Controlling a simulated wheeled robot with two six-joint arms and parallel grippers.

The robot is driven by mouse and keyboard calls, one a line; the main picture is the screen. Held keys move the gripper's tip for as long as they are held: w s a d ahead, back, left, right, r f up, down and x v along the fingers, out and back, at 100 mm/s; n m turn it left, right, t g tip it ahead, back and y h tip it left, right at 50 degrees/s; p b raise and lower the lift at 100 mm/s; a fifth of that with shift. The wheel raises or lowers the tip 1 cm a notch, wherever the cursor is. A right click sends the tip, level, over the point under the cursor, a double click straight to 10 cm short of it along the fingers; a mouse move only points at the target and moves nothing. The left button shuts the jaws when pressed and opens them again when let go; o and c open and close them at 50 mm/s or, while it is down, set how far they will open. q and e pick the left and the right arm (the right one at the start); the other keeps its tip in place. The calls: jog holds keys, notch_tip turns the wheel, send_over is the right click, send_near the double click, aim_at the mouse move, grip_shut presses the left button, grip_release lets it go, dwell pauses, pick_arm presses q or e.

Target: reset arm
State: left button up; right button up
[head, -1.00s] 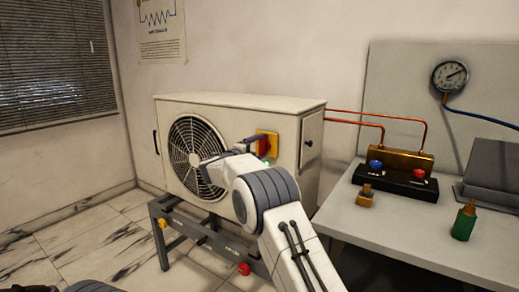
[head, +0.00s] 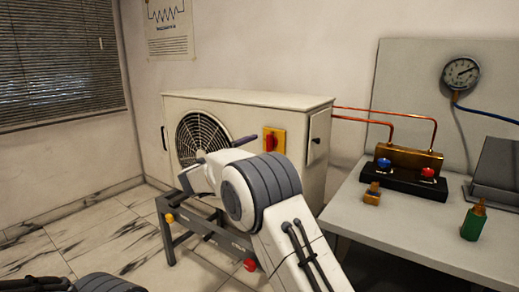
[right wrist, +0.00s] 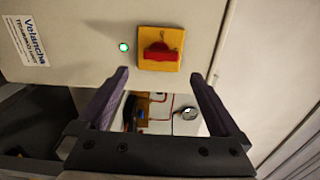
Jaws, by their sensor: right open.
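My right arm reaches up from the bottom of the head view, its gripper (head: 232,143) in front of the white outdoor unit (head: 290,108). In the right wrist view the right gripper (right wrist: 160,75) is open, with nothing between its dark fingers. The yellow switch plate with a red handle (head: 272,141) is on the unit's front, right of the fan, and fully visible. It also shows in the right wrist view (right wrist: 160,49), beyond the fingertips and apart from them, with a lit green lamp (right wrist: 124,47) beside it. My left gripper is out of view.
A grey table (head: 375,228) at right carries a manifold with blue and red knobs (head: 405,167), a small brown bottle (head: 372,194) and a green bottle (head: 473,221). A gauge (head: 460,74) is on the back panel. Copper pipes (head: 385,113) join unit and manifold.

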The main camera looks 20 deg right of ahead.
jog(key=shift+s+a, duration=0.45)
jog(key=shift+a, duration=0.1)
